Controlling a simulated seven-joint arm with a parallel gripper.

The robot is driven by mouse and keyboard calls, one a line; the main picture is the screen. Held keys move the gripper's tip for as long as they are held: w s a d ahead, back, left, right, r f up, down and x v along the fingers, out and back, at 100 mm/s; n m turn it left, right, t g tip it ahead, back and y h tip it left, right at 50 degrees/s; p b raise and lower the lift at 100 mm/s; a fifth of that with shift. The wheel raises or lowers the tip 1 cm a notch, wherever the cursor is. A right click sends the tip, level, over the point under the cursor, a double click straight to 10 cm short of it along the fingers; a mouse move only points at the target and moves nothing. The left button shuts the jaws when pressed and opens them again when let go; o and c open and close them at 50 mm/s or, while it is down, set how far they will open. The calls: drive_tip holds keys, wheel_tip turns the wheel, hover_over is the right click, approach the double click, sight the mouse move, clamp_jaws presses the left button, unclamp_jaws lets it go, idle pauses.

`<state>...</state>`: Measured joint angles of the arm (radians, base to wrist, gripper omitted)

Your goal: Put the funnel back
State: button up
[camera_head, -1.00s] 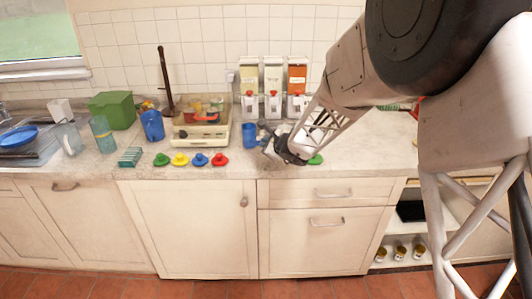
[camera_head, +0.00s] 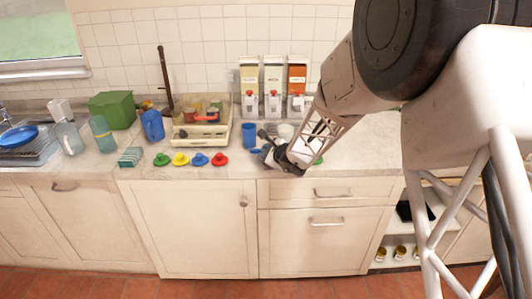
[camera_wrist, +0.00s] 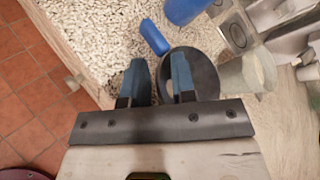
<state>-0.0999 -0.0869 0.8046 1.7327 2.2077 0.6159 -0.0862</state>
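My gripper (camera_head: 279,160) is low over the counter's front edge, right of the blue cup (camera_head: 249,135). Small hat-shaped pieces, green (camera_head: 161,159), yellow (camera_head: 180,159), blue (camera_head: 200,159) and red (camera_head: 220,159), stand in a row on the counter. Another green piece (camera_head: 319,160) is partly hidden behind my gripper.
Three dispensers (camera_head: 273,88) stand against the tiled wall. A pale cup-like thing (camera_wrist: 246,73) is right of the fingers. Counter in front of the appliance is partly clear.

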drive_tip(key=shift+o, duration=0.4)
drive_tip(key=shift+r, duration=0.15)
drive_tip(key=v, duration=1.2)
idle(0.8)
drive_tip(key=s+r+n+g, duration=0.2)
drive_tip(key=s+r+n, duration=0.15)
drive_tip(key=s, duration=0.25)
drive_tip(key=s+a+r+n+g, duration=0.1)
drive_tip(key=s+r+n+g, duration=0.15)
drive_tip(key=s+n, duration=0.35)
drive_tip(key=s+r+n+g, duration=0.1)
drive_tip(key=s+r+n, duration=0.25)
drive_tip(key=s, duration=0.35)
drive_tip(key=s+d+r+n+g+h, duration=0.1)
drive_tip(key=s+d+n+h, duration=0.3)
drive_tip(key=s, duration=0.7)
drive_tip(key=s+d+r+n+g+h, duration=0.1)
drive_tip(key=s+d+r+n+h, duration=0.1)
drive_tip(key=s+d, duration=0.5)
drive_tip(key=s+n+h, duration=0.1)
drive_tip(key=s+h, duration=0.1)
drive_tip(key=s, duration=0.2)
drive_tip(key=shift+n, duration=0.4)
